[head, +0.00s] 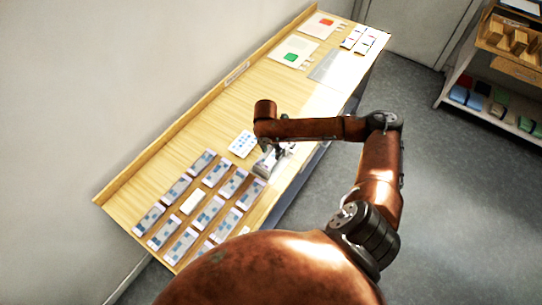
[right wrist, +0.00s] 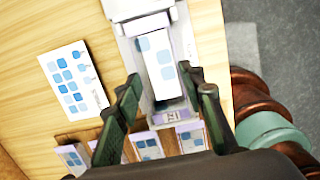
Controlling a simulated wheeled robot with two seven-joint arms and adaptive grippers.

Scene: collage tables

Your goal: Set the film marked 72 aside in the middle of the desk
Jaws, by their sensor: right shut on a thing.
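My right gripper (head: 279,148) is low over the front edge of the desk (head: 225,112), at a grey device (head: 264,166). In the right wrist view its two fingers (right wrist: 160,90) are spaced across a film (right wrist: 160,62) with blue squares and a purple end label. The label appears upside down and seems to read 72. The gripper is shut on this film, which lies over or in the grey device (right wrist: 123,8); any gap beneath cannot be told. My arm hides much of this in the head view. My left gripper is out of view.
Several similar films (head: 215,172) lie in rows at the near end, around a pale blank rectangle (head: 193,201). A white card with blue marks (head: 243,144) lies beside the device. Bare wood lies between.

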